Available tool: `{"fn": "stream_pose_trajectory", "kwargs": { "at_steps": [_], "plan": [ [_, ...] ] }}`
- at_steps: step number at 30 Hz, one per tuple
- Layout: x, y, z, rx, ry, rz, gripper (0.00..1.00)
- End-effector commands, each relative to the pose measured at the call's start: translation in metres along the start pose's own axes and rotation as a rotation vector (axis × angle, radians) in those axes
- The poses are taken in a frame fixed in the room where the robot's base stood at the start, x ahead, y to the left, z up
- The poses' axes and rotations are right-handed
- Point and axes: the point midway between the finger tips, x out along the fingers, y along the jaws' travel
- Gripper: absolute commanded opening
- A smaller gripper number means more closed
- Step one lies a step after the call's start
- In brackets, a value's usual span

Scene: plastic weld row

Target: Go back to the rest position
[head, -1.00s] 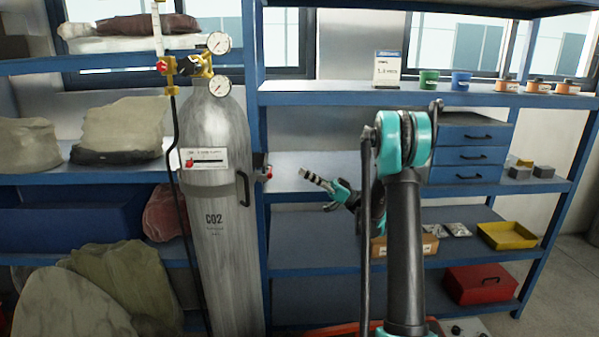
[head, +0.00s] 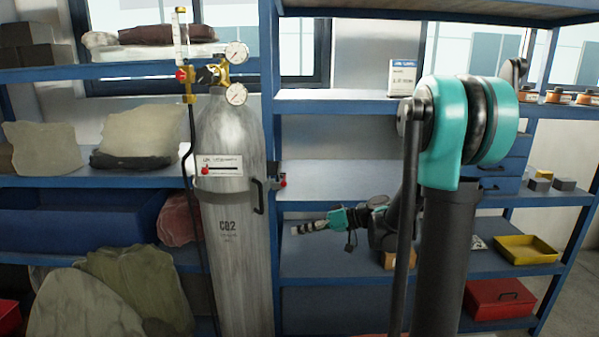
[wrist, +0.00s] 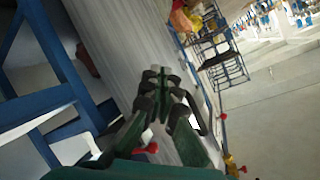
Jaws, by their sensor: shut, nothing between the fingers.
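My gripper (head: 300,229) is in the middle of the head view, to the right of the grey CO2 cylinder, at the end of my folded arm. It points left toward the cylinder and holds nothing. In the wrist view my gripper (wrist: 162,82) has its fingers together, with the grey cylinder (wrist: 118,45) filling the area behind them. The CO2 cylinder (head: 230,275) stands upright in front of the blue shelving. My arm hides part of the shelves on the right.
Blue shelving (head: 320,187) runs behind everything. A red cylinder clamp knob (head: 283,183) sits at the cylinder's right side. Gauges (head: 236,94) and a regulator top the cylinder. A yellow tray (head: 525,250) and a red box (head: 500,298) are at right. Open floor (wrist: 275,125) shows in the wrist view.

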Motion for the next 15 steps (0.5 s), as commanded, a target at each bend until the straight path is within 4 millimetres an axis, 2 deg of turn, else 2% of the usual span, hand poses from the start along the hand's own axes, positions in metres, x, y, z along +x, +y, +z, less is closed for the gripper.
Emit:
{"fn": "stream_pose_trajectory", "kwargs": {
  "at_steps": [3,8,15],
  "plan": [
    [-0.008,-0.003,0.048,0.096,-0.109,0.160,0.00],
    [-0.032,0.002,0.113,0.212,-0.219,0.402,0.00],
    [-0.091,0.012,0.203,0.326,-0.300,0.788,0.00]
  ]
}}
